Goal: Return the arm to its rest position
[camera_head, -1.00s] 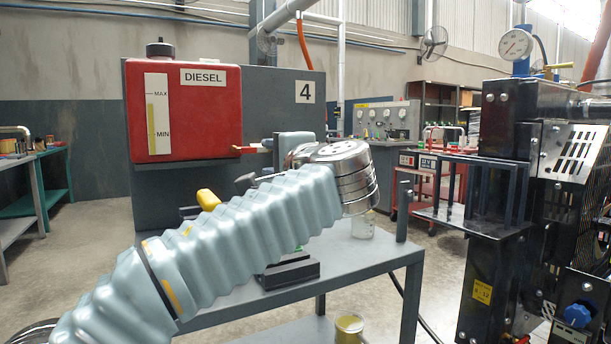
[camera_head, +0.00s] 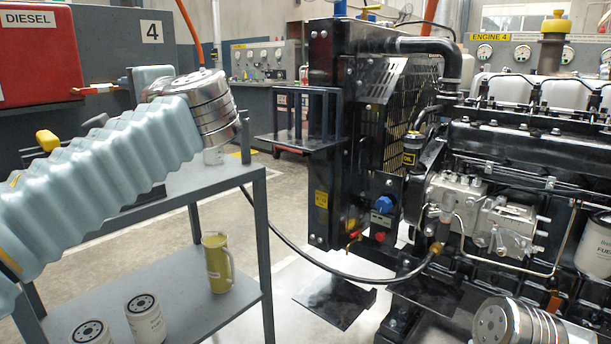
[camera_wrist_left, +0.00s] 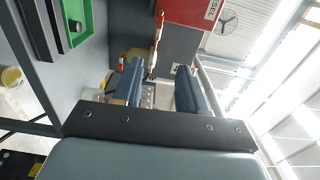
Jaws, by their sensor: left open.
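My left arm (camera_head: 95,165), in a pale ribbed sleeve, comes in from the left in the head view and ends in a silver wrist. It is above the grey cart (camera_head: 190,186).
The cart's lower shelf holds a yellow-green jug (camera_head: 217,265) and two white filters (camera_head: 146,318). A red diesel tank (camera_head: 38,50) is at the upper left. A black engine (camera_head: 500,150) fills the right. A dark hose (camera_head: 330,268) crosses the floor gap between cart and engine.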

